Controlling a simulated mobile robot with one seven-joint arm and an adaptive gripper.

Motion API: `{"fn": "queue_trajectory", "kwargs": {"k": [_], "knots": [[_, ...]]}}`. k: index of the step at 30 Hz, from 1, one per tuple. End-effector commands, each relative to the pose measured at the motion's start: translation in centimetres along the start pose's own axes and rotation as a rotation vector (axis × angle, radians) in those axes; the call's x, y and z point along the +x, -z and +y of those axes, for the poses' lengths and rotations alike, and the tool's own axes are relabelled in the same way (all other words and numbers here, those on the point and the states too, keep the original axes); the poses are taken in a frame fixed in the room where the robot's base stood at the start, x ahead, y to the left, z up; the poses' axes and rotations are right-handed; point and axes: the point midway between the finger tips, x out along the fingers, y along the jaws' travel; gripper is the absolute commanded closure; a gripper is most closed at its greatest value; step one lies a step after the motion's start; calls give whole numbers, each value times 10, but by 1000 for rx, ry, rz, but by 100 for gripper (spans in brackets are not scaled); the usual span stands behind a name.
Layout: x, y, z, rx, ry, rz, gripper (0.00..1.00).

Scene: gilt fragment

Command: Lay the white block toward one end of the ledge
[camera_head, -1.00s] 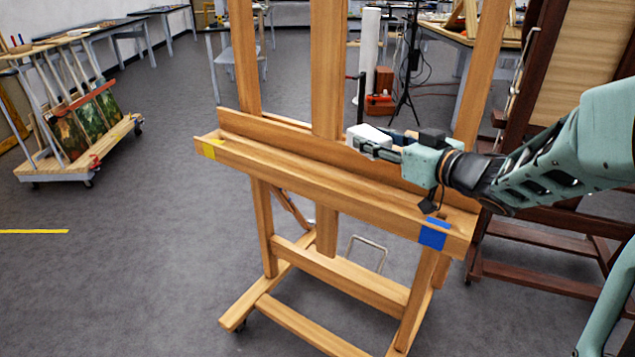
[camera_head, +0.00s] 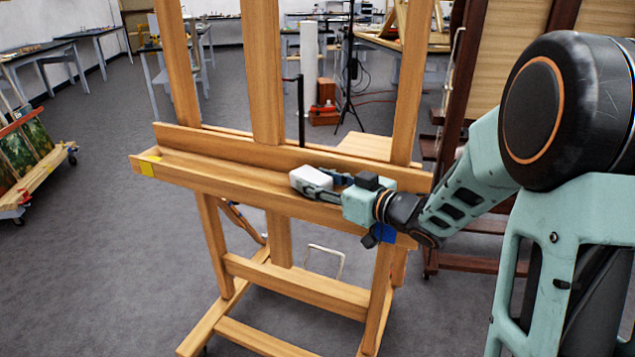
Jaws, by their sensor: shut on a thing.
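The white block (camera_head: 310,179) is at the tip of my gripper (camera_head: 322,186), which is shut on it. The block is at the wooden easel's ledge (camera_head: 220,178), right of the middle; I cannot tell whether it touches the ledge. The ledge runs across the easel with a raised back board. Yellow tape (camera_head: 149,166) marks its left end. Blue tape (camera_head: 387,233) near its right end is partly hidden behind my gripper and wrist.
The easel's uprights (camera_head: 266,80) rise behind the ledge. A dark wooden easel (camera_head: 462,90) stands to the right. A cart with paintings (camera_head: 40,185) is at the far left. The ledge left of the block is bare.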

Motion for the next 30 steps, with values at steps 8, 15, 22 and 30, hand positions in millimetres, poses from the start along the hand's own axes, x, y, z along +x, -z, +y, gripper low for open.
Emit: {"fn": "queue_trajectory", "kwargs": {"k": [8, 15, 22, 30], "knots": [[0, -3, 0, 0, 0, 0, 54], [0, 0, 0, 0, 0, 0, 54], [-32, 3, 2, 1, -5, -1, 54], [-90, 2, 2, 1, -5, -1, 54]]}}
